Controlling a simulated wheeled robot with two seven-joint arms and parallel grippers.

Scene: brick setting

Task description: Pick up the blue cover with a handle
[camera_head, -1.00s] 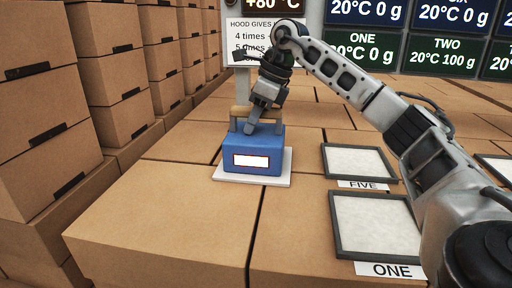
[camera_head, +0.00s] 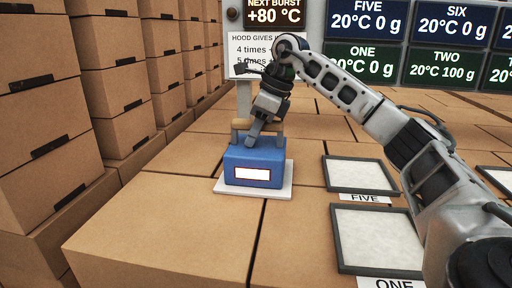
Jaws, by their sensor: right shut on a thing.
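The blue cover (camera_head: 240,163) is a box with a white label on its front and a tan handle on top. It stands upright on a thin white plate (camera_head: 226,187) on the brown box-like surface. My right gripper (camera_head: 256,131) reaches down from above and is shut on the cover's handle (camera_head: 280,125). The fingers hide part of the handle. I cannot tell any gap between the cover and the plate. My left gripper is not in view.
Two framed pale pads, FIVE (camera_head: 358,174) and ONE (camera_head: 378,238), lie to the right of the cover. Stacked cartons (camera_head: 45,110) line the left side. Display panels (camera_head: 362,63) stand at the back. The surface in front of the cover is clear.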

